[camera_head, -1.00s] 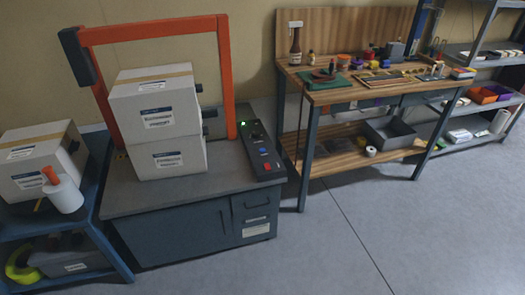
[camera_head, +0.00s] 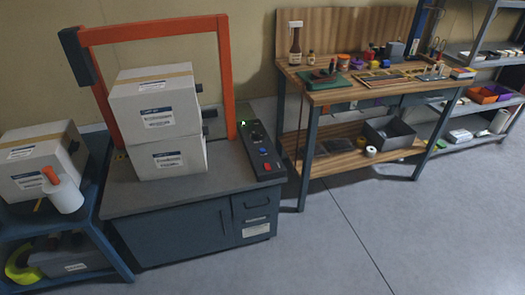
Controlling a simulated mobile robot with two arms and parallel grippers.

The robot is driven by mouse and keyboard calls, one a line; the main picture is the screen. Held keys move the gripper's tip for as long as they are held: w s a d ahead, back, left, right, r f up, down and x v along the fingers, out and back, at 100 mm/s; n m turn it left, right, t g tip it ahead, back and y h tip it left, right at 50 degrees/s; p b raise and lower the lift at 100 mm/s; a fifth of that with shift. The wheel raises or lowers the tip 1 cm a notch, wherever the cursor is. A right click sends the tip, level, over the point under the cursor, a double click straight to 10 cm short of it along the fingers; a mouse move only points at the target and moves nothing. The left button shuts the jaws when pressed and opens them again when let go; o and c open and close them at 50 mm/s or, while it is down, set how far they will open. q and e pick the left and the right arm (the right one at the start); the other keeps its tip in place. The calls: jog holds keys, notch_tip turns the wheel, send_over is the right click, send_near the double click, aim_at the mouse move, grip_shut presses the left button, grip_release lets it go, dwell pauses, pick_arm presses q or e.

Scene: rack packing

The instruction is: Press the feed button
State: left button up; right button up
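A dark control panel (camera_head: 258,148) lies along the right side of the strapping machine's grey top (camera_head: 225,180). It carries a small green light (camera_head: 243,124) at its far end, dark round controls near its middle, a blue button (camera_head: 262,151) and a red button (camera_head: 266,166) towards the near end. I cannot read any label that names the feed button. Two stacked white boxes (camera_head: 155,110) stand on the machine's top under an orange arch (camera_head: 150,30). Neither of my grippers is in view.
A wooden workbench (camera_head: 350,92) and shelves (camera_head: 500,55) stand at right. The grey floor (camera_head: 380,230) in front is clear.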

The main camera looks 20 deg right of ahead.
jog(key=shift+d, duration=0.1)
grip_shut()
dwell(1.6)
